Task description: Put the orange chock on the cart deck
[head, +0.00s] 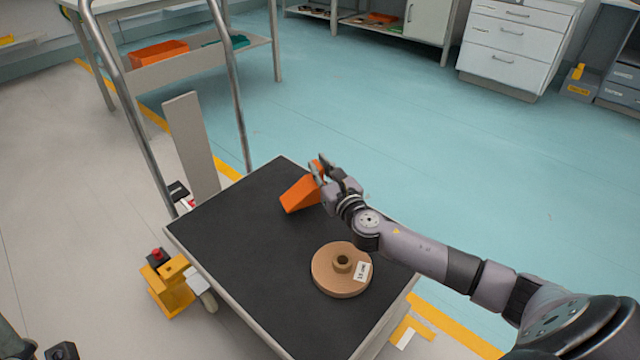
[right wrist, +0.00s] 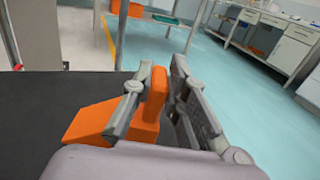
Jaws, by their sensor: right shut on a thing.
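The orange chock (head: 300,194) is a wedge at the far right part of the black cart deck (head: 235,225). My right gripper (head: 319,170) is shut on its upright part. In the right wrist view the chock's upright part (right wrist: 154,95) stands between the two fingers (right wrist: 155,90), and its sloped body (right wrist: 90,122) reaches to the left over the deck (right wrist: 40,110). The chock looks at or just above the deck surface; I cannot tell whether it touches. My left gripper cannot be made out for certain; a dark part shows at the lower left of the head view.
A brown spool (head: 341,270) with a white label lies on the deck's near right. The cart's metal handle (head: 232,90) rises at the far left. A yellow stand with a red button (head: 168,285) is left of the cart. The deck's left and middle are clear.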

